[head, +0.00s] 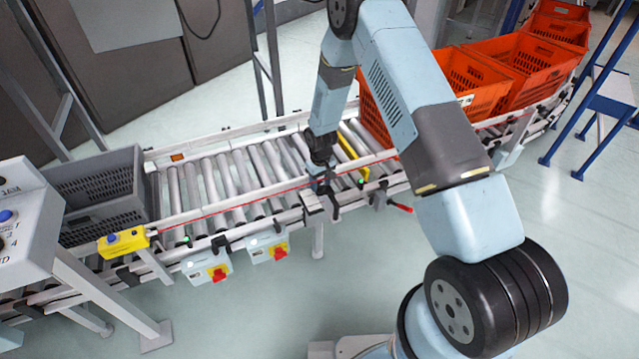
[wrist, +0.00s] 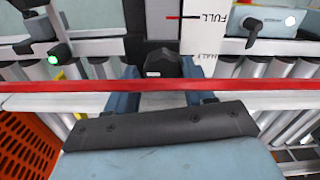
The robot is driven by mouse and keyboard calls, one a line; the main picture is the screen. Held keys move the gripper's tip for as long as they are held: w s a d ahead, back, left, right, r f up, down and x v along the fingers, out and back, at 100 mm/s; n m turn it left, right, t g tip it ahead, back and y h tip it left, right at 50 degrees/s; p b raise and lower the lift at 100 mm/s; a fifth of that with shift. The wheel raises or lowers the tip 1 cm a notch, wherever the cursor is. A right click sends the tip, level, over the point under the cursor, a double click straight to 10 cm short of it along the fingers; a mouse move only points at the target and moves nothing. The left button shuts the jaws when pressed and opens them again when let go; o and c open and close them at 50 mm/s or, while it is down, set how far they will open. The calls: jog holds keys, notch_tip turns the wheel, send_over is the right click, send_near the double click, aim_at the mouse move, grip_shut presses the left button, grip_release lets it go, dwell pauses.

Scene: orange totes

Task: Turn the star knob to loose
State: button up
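My gripper (head: 321,180) points down at the near rail of the roller conveyor, over a small grey bracket. In the wrist view its light blue body and black plate fill the lower middle. A black knob-like part (wrist: 164,64) shows just beyond that plate, between two dark blue pieces. It may be the star knob, but its lobes are not clear. In the head view a dark part (head: 335,196) sticks out beside the gripper at the rail. A white scale plate (wrist: 208,28) with upside-down FULL and HALF lettering stands beside the knob-like part.
A red cord (wrist: 60,87) crosses in front of my gripper in the wrist view and runs along the rail. A black lever (wrist: 253,25) sits nearby. Orange totes (head: 468,80) stand right, a grey tote (head: 98,188) left. Control boxes with red knobs (head: 218,274) hang below the rail.

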jog(key=shift+o, duration=1.4)
jog(key=shift+s, duration=0.1)
jog(key=shift+a, duration=0.1)
notch_tip(320, 180, up, 14)
jog(key=shift+f, duration=0.2)
notch_tip(320, 180, up, 17)
jog(key=m+t, duration=0.1)
send_over(320, 184)
jog(key=s+d, duration=0.2)
jog(key=d, duration=0.4)
jog(key=s+d+r+m+t, duration=0.1)
jog(key=s+d+r, duration=0.25)
jog(key=r, duration=0.35)
jog(key=s+d+r+m+t, duration=0.1)
jog(key=s+d+r, duration=0.25)
jog(key=r, duration=0.35)
jog(key=s+d+r+m+t, duration=0.1)
jog(key=s+r, duration=0.3)
jog(key=s, duration=0.4)
jog(key=s+d+r+m, duration=0.1)
jog(key=s+d+r, duration=0.3)
jog(key=s, duration=0.5)
jog(key=s+d+r+m+t, duration=0.1)
jog(key=s+d+r, duration=0.2)
jog(key=s, duration=0.5)
jog(key=shift+s+r+t, duration=0.3)
jog(key=shift+s+r, duration=0.05)
jog(key=shift+r, duration=0.15)
